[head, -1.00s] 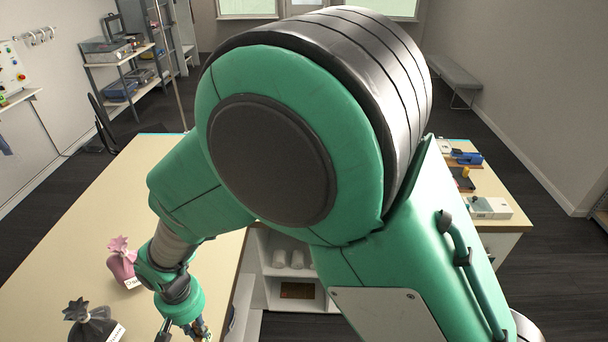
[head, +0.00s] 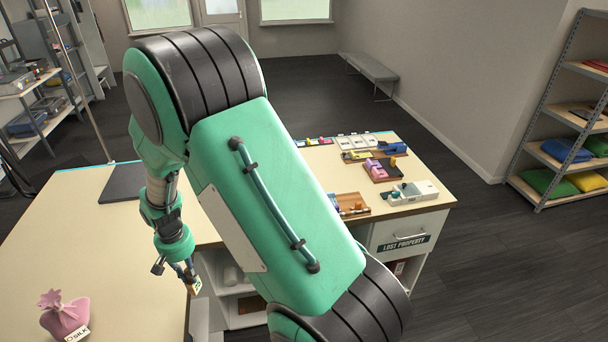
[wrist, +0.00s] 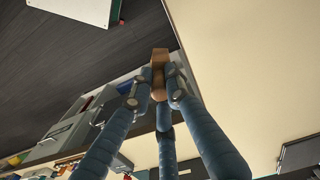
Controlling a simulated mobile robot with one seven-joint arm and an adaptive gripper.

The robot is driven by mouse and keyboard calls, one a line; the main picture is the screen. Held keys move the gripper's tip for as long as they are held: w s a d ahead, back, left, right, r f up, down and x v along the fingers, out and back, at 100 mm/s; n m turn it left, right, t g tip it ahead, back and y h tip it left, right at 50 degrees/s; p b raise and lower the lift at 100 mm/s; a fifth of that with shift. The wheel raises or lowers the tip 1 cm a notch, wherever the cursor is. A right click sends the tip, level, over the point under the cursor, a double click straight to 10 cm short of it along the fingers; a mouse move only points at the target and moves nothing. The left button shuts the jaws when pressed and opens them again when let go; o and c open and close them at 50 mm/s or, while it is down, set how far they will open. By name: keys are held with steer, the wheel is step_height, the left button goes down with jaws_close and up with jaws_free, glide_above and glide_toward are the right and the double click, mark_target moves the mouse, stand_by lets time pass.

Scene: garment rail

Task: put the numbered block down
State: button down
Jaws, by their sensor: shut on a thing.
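My gripper (head: 188,272) hangs at the inner edge of the pale worktop (head: 110,240), at the left in the head view. It is shut on a small wooden block (head: 196,287). In the wrist view the block (wrist: 160,62) shows brown between the fingertips, held clear above the floor and beside the worktop edge. I cannot read a number on it.
A pink tied bag (head: 65,316) labelled SILK stands on the worktop at front left. A dark flat mat (head: 124,182) lies farther back. Trays, cards and small coloured items crowd the right counter, above a LOST PROPERTY drawer (head: 404,243). Open shelves (head: 240,312) sit below.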

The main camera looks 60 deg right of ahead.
steer(key=s+d+f+m+p, duration=0.1)
steer(key=d+m+p, duration=0.1)
steer(key=d, duration=2.7)
steer(key=shift+d+f+m, duration=0.35)
steer(key=shift+f+m, duration=0.05)
steer(key=shift+m, duration=0.4)
steer(key=w+d+f+p, duration=0.1)
steer(key=w+d+p, duration=0.1)
steer(key=w+d, duration=0.7)
steer(key=w, duration=0.4)
steer(key=shift+f, duration=0.25)
steer(key=shift+f+p, duration=0.5)
steer(key=shift+f, duration=1.25)
steer(key=shift+f, duration=0.15)
